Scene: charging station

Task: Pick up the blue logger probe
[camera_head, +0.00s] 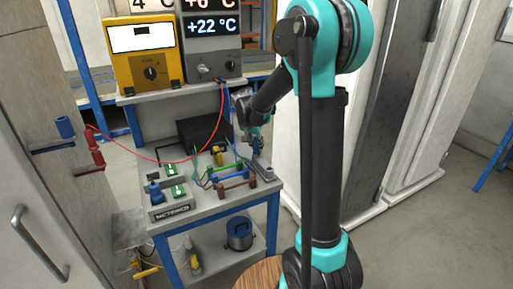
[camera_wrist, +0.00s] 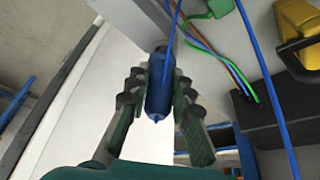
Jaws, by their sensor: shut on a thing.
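The blue logger probe (camera_wrist: 159,92) is a short dark-blue cylinder with a thin blue lead at its upper end in the wrist view. My gripper (camera_wrist: 161,76) is shut on it, one green-grey finger on each side. In the head view my gripper (camera_head: 257,140) is over the right back part of the workbench (camera_head: 263,196), and a bit of blue shows at its fingers. My arm and fingers hide part of the probe there, and I cannot tell whether it touches anything below.
The bench holds green boards (camera_head: 178,190), coloured leads and a black box (camera_head: 203,131). A yellow meter (camera_head: 146,55) and a grey display unit (camera_head: 212,45) stand on the shelf behind. A red cable (camera_head: 165,161) hangs across. White cabinets (camera_head: 290,150) stand close right.

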